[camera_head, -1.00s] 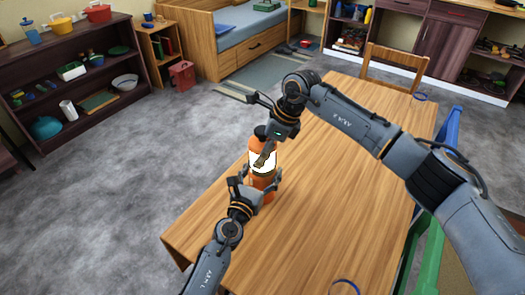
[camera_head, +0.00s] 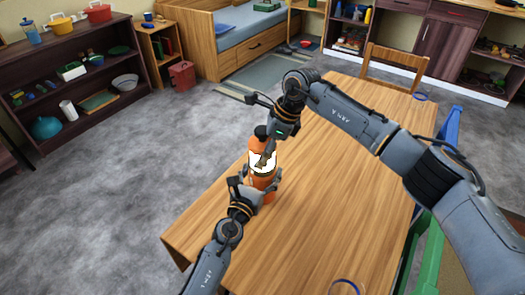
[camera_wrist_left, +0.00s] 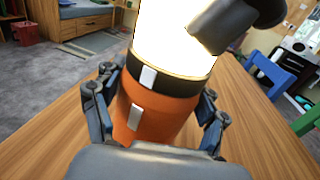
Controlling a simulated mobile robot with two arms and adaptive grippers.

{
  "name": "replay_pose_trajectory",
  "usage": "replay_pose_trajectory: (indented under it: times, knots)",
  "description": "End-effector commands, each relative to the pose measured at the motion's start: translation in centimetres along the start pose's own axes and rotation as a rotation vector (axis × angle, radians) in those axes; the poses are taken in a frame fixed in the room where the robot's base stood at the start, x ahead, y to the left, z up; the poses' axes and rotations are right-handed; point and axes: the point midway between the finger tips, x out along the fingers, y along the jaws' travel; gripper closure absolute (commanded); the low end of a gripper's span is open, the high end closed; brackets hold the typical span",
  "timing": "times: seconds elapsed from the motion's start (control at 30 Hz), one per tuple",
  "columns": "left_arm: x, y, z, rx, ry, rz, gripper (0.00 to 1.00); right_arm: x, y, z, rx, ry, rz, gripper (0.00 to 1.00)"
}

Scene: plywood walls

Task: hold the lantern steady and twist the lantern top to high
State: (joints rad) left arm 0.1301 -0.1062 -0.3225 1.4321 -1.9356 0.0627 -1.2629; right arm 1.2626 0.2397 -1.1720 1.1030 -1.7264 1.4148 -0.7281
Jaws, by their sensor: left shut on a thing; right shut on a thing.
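The orange lantern (camera_head: 263,172) stands upright near the left edge of the wooden table, with a bright, glowing middle. My left gripper (camera_head: 257,187) is shut around its lower orange body. In the left wrist view the fingers of my left gripper (camera_wrist_left: 160,112) press on both sides of the orange base (camera_wrist_left: 150,115). Above it are a black band with a pale mark and the glowing part. My right gripper (camera_head: 267,147) comes down from above at the lantern's top and is shut on it. Its fingertips and much of the top are hidden by the gripper itself.
The wooden table (camera_head: 330,190) is mostly clear to the right of the lantern. A wooden chair (camera_head: 395,68) stands at its far end, and blue and green chairs line the right side. A blue ring (camera_head: 420,96) lies near the far right corner.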

Motion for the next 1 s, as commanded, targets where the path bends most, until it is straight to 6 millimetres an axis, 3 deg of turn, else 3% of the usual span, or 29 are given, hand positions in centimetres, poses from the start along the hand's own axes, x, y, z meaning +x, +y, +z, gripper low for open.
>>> replay_pose_trajectory:
  times: [0.27, 0.3, 0.4, 0.77, 1.0]
  knots:
    - [0.0, 0.0, 0.0, -0.001, -0.001, 0.000, 0.81, 0.0, -0.2, -0.4, 0.006, 0.005, -0.005, 0.68]
    - [0.0, 0.0, 0.0, -0.001, -0.001, 0.000, 0.81, 0.0, -0.2, -0.4, 0.006, 0.005, -0.005, 0.28]
    - [0.0, 0.0, 0.0, -0.001, -0.001, 0.001, 0.81, 0.0, -0.2, -0.3, 0.005, 0.004, -0.004, 0.07]
    - [0.0, 0.0, 0.0, -0.001, 0.000, 0.000, 0.81, -0.1, -0.1, -0.1, 0.002, 0.001, -0.002, 0.06]
    - [0.0, 0.0, 0.0, 0.000, 0.000, 0.000, 0.81, -3.0, -0.2, -0.1, 0.002, 0.000, -0.006, 0.06]
